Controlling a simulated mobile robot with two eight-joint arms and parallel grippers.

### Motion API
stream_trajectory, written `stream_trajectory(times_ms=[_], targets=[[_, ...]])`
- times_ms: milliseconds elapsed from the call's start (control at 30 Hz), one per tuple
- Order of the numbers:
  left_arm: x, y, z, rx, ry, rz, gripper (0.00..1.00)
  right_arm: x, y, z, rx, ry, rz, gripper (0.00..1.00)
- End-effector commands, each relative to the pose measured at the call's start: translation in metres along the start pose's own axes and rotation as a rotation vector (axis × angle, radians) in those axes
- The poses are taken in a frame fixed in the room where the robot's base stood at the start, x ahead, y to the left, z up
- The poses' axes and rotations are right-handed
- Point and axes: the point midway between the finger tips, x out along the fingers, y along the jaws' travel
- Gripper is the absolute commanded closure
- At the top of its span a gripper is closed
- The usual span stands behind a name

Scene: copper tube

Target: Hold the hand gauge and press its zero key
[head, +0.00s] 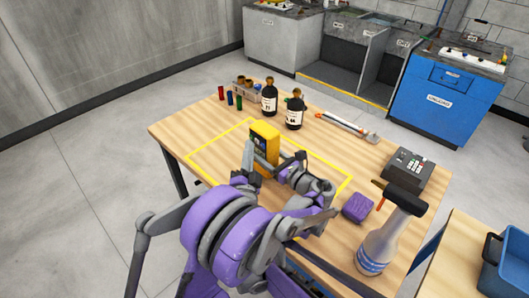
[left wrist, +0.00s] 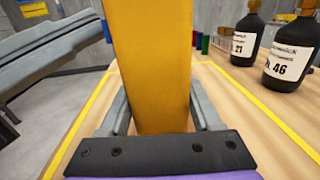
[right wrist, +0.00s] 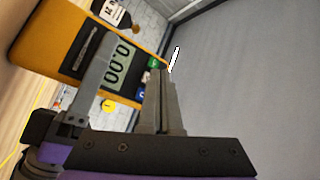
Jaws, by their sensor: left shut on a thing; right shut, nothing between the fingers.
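The yellow hand gauge (head: 264,135) stands upright in the head view, above the table or on it; I cannot tell which. My left gripper (head: 273,162) is shut on its lower part; the gauge's plain yellow side fills the middle of the left wrist view (left wrist: 150,65). In the right wrist view the gauge's face shows a display (right wrist: 117,63) reading 0.00 and coloured keys, including a green key (right wrist: 153,62). My right gripper (right wrist: 161,75) is shut and empty, its tips close by the green key. Contact cannot be told. The key labels are unreadable.
Two dark bottles (head: 270,100) and several coloured tubes (head: 230,98) stand at the table's far edge. A yellow outline (head: 205,167) marks the tabletop.

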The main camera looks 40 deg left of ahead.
Motion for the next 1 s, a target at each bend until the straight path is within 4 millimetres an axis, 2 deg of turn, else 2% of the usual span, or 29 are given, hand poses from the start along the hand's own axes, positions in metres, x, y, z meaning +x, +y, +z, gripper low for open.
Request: stream_trajectory(times_ms=[367, 1000], targets=[[0.0, 0.0, -0.002, -0.001, 0.004, -0.001, 1.0, -0.003, -0.002, 0.003, 0.0, 0.0, 0.0, 1.0], [0.0, 0.0, -0.002, -0.001, 0.004, -0.001, 1.0, -0.043, -0.031, 0.031, -0.001, 0.0, -0.001, 1.0]])
